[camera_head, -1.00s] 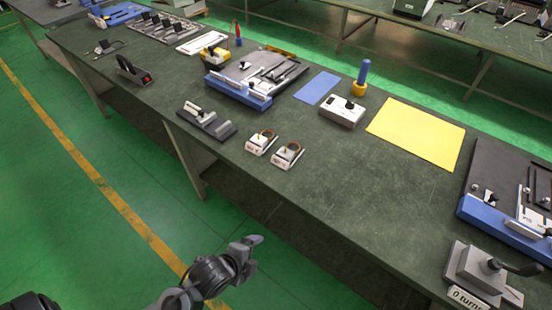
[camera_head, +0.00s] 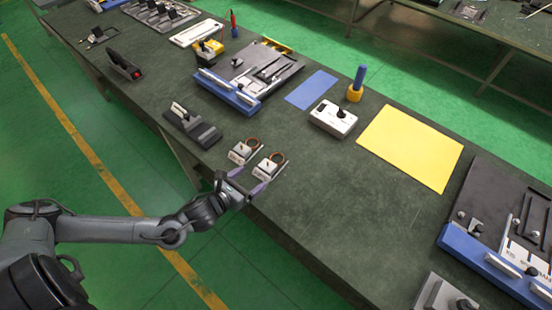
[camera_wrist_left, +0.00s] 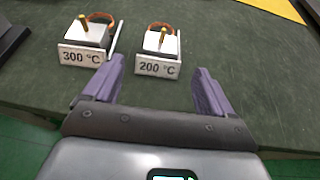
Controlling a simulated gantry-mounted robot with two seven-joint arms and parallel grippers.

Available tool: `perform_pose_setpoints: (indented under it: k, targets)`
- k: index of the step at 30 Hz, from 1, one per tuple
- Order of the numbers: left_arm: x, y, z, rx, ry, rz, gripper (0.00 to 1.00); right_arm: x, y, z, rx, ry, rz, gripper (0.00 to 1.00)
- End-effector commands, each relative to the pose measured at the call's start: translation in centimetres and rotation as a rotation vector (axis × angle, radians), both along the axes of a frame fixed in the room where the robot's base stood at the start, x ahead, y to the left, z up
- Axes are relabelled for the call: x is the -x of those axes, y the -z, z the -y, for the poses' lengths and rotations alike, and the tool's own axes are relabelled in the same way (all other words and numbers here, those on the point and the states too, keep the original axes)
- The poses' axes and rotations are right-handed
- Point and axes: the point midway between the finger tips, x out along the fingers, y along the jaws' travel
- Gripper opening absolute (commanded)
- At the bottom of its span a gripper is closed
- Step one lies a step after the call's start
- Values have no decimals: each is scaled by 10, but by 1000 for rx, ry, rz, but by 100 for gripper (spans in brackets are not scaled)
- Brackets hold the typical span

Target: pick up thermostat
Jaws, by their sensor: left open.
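Two small thermostats with light bodies, orange-brown wire loops and labelled fronts stand near the bench's front edge. The left wrist view shows the one marked 300 °C (camera_wrist_left: 85,42) on the left and the one marked 200 °C (camera_wrist_left: 158,52) on the right. In the head view they are the left thermostat (camera_head: 243,152) and the right thermostat (camera_head: 270,166). My left gripper (camera_head: 247,181) is open and empty at the bench edge, just in front of them. In the left wrist view its purple fingers (camera_wrist_left: 158,66) spread either side of the 200 °C front. My right gripper is not in view.
A dark bracketed block (camera_head: 192,125) stands left of the thermostats. The bench top (camera_head: 340,200) right of the thermostats is clear.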

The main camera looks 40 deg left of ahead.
Motion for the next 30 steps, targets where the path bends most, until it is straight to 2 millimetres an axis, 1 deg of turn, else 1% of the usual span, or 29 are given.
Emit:
perform_pose_setpoints:
  k: [1, 6, 14, 21, 24, 30]
  targets:
    - [-9, 3, 0, 1, -3, 4, 85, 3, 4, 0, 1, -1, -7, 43]
    - [-27, 11, 0, 3, -3, 2, 85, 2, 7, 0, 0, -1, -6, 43]
    - [-41, 16, 0, 3, -2, 1, 85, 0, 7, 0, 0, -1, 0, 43]
    - [-69, 26, -1, 5, -4, 2, 85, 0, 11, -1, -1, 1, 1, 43]
    - [-78, 30, 0, 5, -4, 1, 85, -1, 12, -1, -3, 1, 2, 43]
    - [-84, 33, 0, 3, -2, -1, 85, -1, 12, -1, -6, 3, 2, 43]
